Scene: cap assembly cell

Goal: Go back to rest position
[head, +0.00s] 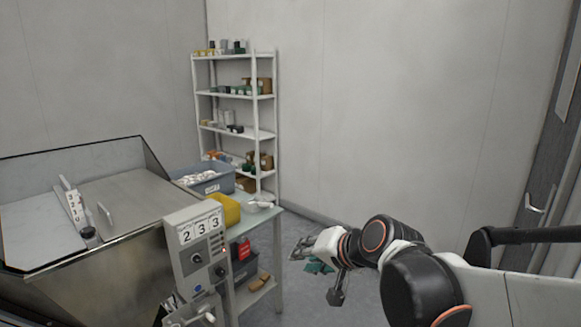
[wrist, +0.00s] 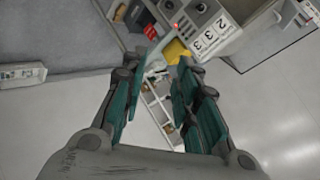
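My gripper (wrist: 155,95) shows in the wrist view with its two teal-padded fingers spread apart. Nothing is between the fingers; only the floor and furniture show beyond them. In the head view my gripper (head: 322,268) is at the end of my arm, right of centre, in the air over the grey floor. It is to the right of the small table and apart from it.
A machine with a 233 counter panel (head: 200,232) stands in front of a metal bin (head: 115,205). Beside it is a table (head: 262,218) with a blue-grey crate (head: 212,184) and a yellow container (head: 226,208). A shelf rack (head: 235,93) stands behind. The floor at right is clear; a door (head: 545,175) is far right.

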